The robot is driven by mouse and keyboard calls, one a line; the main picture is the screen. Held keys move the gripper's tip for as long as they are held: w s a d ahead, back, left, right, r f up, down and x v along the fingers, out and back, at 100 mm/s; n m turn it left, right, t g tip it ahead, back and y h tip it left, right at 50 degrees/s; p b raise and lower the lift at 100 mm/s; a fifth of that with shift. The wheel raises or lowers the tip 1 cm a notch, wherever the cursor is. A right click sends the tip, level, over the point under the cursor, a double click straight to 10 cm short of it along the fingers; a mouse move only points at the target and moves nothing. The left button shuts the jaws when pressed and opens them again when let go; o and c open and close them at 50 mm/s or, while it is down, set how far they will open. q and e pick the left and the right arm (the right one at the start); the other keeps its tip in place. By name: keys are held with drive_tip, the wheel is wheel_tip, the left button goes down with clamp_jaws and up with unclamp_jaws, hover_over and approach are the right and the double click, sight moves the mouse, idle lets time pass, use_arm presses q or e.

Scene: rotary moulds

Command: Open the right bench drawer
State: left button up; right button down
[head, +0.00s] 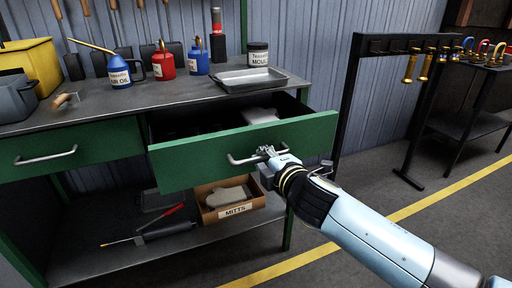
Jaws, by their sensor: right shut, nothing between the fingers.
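The right bench drawer (200,163) has a green front and is pulled out from the bench. Its inside shows, dark, with a white item (260,115) near its right back. The drawer's bar handle (237,160) is grey metal. My right gripper (266,153) is at the right part of this handle, its fingers shut with nothing seen between them. Whether the fingers touch or hook the bar, I cannot tell. My left gripper is not in view.
The left drawer (100,145) is closed. The bench top (180,92) holds oil cans, a metal tray (252,82) and a labelled tin (258,54). A MITTS box (232,210) sits on the lower shelf. A black rack (345,100) stands at right; floor in front of it is clear.

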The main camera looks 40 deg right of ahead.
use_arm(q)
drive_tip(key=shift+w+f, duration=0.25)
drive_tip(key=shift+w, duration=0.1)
use_arm(e)
drive_tip(key=v, duration=0.2)
drive_tip(key=f+v, duration=0.1)
drive_tip(key=v, duration=0.1)
drive_tip(key=shift+s+r, duration=0.1)
drive_tip(key=shift+s, duration=0.25)
drive_tip(key=c, duration=2)
unclamp_jaws()
drive_tip(key=shift+c, duration=0.2)
drive_tip(key=o, duration=0.7)
drive_tip(key=shift+c, duration=0.2)
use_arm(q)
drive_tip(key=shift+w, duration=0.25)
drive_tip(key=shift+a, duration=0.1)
use_arm(e)
drive_tip(key=v, duration=1.2)
drive_tip(key=shift+a, duration=0.1)
